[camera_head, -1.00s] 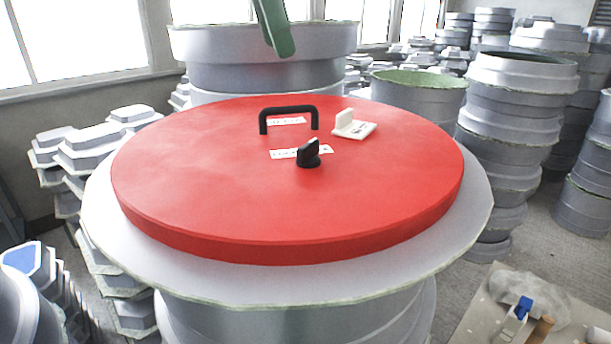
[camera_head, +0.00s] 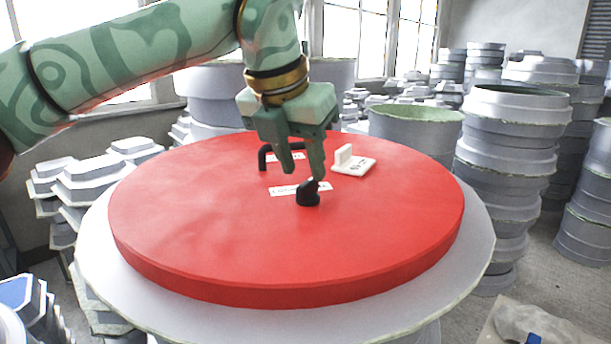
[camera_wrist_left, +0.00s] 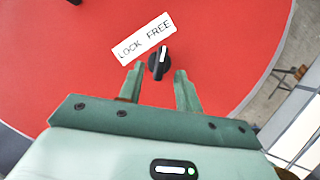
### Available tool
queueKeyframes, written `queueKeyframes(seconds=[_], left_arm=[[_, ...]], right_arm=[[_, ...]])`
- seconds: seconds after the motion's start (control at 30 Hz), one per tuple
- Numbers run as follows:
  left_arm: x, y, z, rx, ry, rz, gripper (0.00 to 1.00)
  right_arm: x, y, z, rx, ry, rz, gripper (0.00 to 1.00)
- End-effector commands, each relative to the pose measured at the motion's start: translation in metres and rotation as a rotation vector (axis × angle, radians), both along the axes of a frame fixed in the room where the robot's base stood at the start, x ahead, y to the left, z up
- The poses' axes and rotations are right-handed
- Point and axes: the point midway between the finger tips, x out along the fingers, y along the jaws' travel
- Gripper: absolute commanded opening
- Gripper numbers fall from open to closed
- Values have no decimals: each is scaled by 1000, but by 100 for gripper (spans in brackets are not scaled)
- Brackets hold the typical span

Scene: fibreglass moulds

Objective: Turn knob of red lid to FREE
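The red lid (camera_head: 210,235) lies flat on a large grey round mould. Its black knob (camera_head: 308,194) stands near the middle and also shows in the left wrist view (camera_wrist_left: 158,64). A white label (camera_wrist_left: 144,38) beside the knob reads LOCK and FREE; the knob's light pointer line points toward the FREE side. My left gripper (camera_head: 303,176) is over the lid, just behind and above the knob. In the left wrist view its two fingers (camera_wrist_left: 157,78) are apart, with the knob just ahead between their tips. I cannot tell whether they touch it. My right gripper is not in view.
A black handle (camera_head: 263,158) is on the lid behind the knob, partly hidden by my left gripper. A white block with an upright tab (camera_head: 354,164) sits on the lid to the right. Stacked grey moulds (camera_head: 515,130) surround the drum.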

Motion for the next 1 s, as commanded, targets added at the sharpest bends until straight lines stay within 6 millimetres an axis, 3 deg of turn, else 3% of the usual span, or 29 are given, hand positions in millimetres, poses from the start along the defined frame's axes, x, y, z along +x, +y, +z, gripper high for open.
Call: queueKeyframes(seconds=[0.2,0.57,0.7,1.0], left_arm=[[9,-6,-27,-1,3,-1,35],[11,-7,-32,0,0,0,35],[11,-7,-32,0,0,0,0],[11,-8,-34,3,-1,92,0]], right_arm=[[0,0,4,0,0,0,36],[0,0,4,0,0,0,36],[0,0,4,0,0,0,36],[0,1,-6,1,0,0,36]])
